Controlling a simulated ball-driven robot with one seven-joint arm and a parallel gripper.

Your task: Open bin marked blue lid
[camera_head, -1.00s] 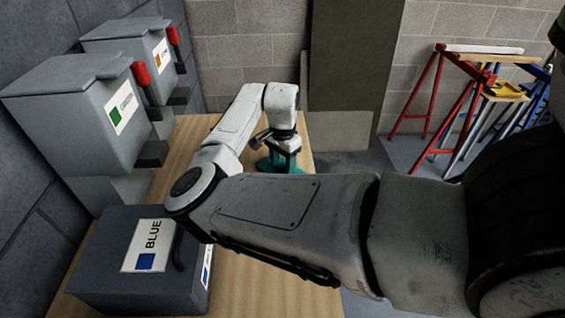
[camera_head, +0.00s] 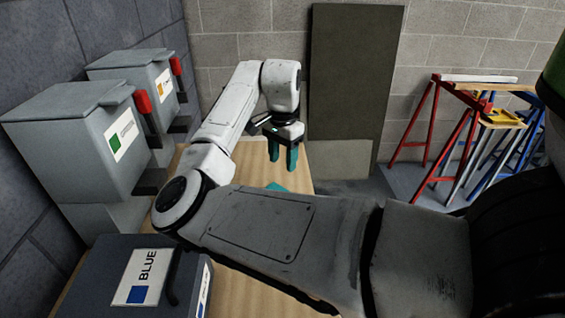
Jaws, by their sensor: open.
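The bin marked BLUE (camera_head: 101,270) is a dark grey box at the lower left of the head view, on the wooden table. Its lid bears a white label (camera_head: 137,277) with the word BLUE and a blue square, and a dark handle (camera_head: 174,275) stands beside the label. The lid looks closed. My gripper (camera_head: 282,168) has teal fingers pointing down. It is open and empty above the far part of the table, well away from the bin. My forearm passes close to the bin's right side in the picture.
Two grey dispensers with red levers, one with a green label (camera_head: 121,137) and one with an orange label (camera_head: 164,85), stand along the left wall. A teal thing (camera_head: 277,187) shows on the wooden table (camera_head: 240,295), partly hidden by my arm. Red and blue trestles (camera_head: 450,130) stand at the right.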

